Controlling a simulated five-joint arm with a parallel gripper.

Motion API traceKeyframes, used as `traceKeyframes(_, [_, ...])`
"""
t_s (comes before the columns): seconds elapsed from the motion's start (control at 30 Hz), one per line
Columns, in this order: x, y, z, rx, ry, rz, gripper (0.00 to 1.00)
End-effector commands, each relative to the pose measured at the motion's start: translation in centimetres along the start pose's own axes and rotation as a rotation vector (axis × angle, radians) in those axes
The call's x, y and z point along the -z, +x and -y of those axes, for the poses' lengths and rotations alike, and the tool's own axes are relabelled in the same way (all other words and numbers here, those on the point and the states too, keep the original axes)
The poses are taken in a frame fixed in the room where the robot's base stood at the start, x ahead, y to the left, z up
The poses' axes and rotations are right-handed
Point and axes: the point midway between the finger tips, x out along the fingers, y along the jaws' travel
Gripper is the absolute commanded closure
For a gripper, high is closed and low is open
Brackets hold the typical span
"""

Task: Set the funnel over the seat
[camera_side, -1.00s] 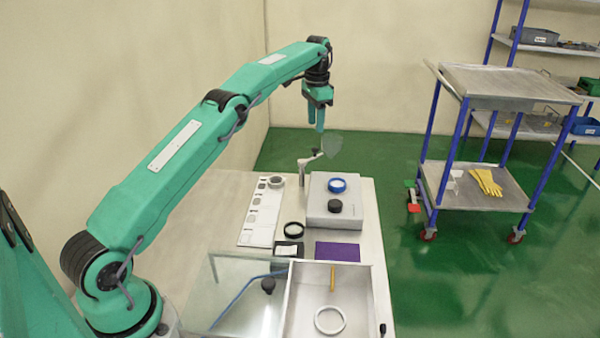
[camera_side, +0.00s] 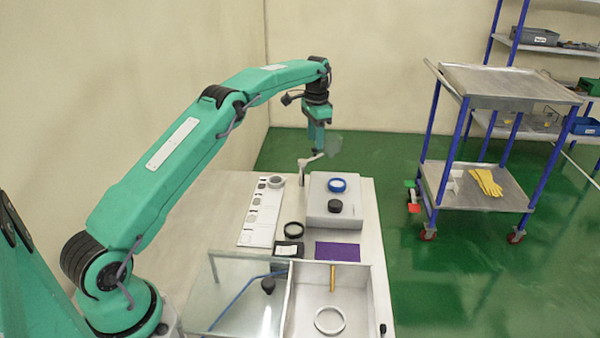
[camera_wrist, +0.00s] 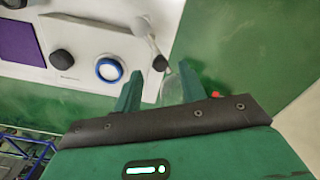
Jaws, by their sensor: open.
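A grey box (camera_side: 318,207) carries a blue ring (camera_side: 337,185) and a black knob (camera_side: 334,206). Which part is the seat I cannot tell for sure.
A white labelled strip (camera_side: 262,215) with a grey ring (camera_side: 276,181) lies left of the box. A black ring (camera_side: 294,229) and purple pad (camera_side: 338,251) lie in front. A metal tray (camera_side: 352,300) holds a white ring (camera_side: 330,320). A glass panel (camera_side: 225,295) stands beside it.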

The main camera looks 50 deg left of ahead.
Motion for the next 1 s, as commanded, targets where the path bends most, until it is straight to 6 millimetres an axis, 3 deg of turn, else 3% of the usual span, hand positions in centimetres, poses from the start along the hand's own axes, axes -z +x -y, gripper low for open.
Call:
traceKeyframes(0.23, [0.0,2.2,0.0,0.0,0.0,0.0,0.59])
traceKeyframes(0.6, [0.0,2.6,0.0,0.0,0.0,0.0,0.59])
traceKeyframes(0.83, [0.0,2.6,0.0,0.0,0.0,0.0,1.0])
traceKeyframes(1.0, [0.0,2.6,0.0,0.0,0.0,0.0,1.0])
